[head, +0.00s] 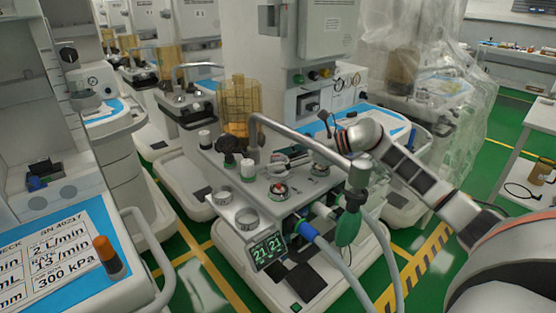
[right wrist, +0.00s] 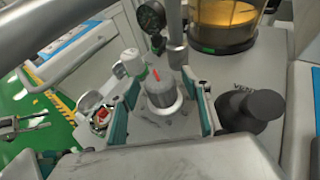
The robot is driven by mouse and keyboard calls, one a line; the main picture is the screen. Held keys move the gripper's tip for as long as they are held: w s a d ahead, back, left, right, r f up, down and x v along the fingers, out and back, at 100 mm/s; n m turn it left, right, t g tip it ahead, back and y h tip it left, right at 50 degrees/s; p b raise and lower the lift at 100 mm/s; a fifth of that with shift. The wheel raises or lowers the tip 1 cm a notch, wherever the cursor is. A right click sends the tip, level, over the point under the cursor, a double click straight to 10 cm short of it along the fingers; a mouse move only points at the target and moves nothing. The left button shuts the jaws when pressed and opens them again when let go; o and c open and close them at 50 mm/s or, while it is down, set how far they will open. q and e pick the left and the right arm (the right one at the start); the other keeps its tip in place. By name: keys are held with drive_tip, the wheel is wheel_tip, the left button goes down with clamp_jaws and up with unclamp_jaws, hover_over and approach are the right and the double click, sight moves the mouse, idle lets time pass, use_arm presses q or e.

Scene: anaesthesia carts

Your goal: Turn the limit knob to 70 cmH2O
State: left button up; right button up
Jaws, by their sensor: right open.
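In the right wrist view a grey round knob (right wrist: 160,93) with a red pointer line stands upright on a pale panel, in a silver collar. I take it for the limit knob. Its scale cannot be read. My right gripper (right wrist: 161,84) is open, with one finger on each side of the knob. A gap shows beside the knob, and I cannot tell whether either finger touches it. In the head view my right gripper (head: 325,124) is over the middle cart (head: 255,207), partly hidden behind a grey pipe. My left gripper is not seen in the head view.
The grey pipe (head: 305,138) crosses above the cart top, close to my right gripper. An amber canister (head: 239,101) rises at the cart's back.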

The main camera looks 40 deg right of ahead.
drive_tip(key=shift+w+a, duration=0.2)
drive_tip(key=shift+f, duration=0.1)
